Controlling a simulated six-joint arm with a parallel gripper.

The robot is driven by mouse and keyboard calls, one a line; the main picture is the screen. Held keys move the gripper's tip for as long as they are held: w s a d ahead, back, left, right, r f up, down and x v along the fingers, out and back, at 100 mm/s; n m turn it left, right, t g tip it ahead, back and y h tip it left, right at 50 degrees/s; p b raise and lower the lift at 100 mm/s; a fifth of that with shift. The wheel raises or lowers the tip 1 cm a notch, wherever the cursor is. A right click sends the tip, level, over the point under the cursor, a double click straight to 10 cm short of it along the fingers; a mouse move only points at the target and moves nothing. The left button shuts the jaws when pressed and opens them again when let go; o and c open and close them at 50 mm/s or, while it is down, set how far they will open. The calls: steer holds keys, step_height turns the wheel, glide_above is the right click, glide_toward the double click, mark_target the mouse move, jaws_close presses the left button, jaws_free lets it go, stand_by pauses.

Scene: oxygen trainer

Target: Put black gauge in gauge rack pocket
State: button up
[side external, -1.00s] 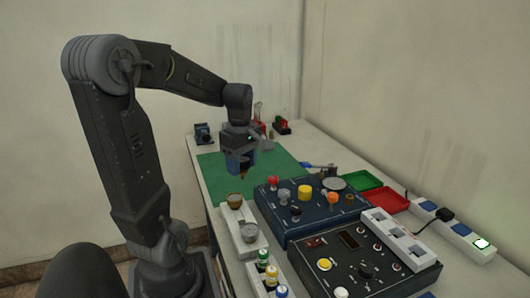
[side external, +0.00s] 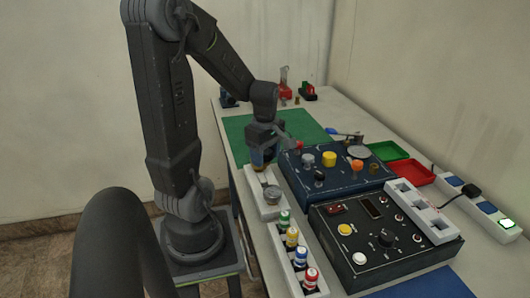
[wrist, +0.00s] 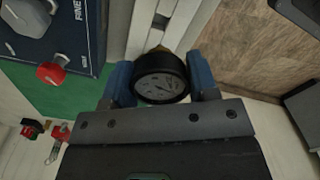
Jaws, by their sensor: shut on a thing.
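My gripper (side external: 262,155) is shut on a black gauge (wrist: 162,80). In the wrist view its round pale dial sits between the blue jaws, with a bit of brass just beyond it. In the side view the gauge is mostly hidden by my gripper, and a brass part shows below the jaws. The white gauge rack (side external: 266,210) lies under and in front of my gripper, which is over its far end. I cannot tell whether the held gauge touches the rack.
A dark blue panel with knobs (side external: 338,183) stands close to the right of the rack. A white strip with coloured caps (side external: 291,255) continues in front. A green mat (side external: 290,122) lies behind. Red (side external: 411,172) and green (side external: 373,151) trays are at the right.

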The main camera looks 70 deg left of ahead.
mark_target(265, 168)
steer(key=shift+f, duration=2.4)
steer(key=shift+f, duration=0.1)
steer(key=shift+f, duration=1.05)
steer(key=shift+f, duration=0.35)
steer(key=o, duration=0.9)
steer(key=shift+o, duration=0.2)
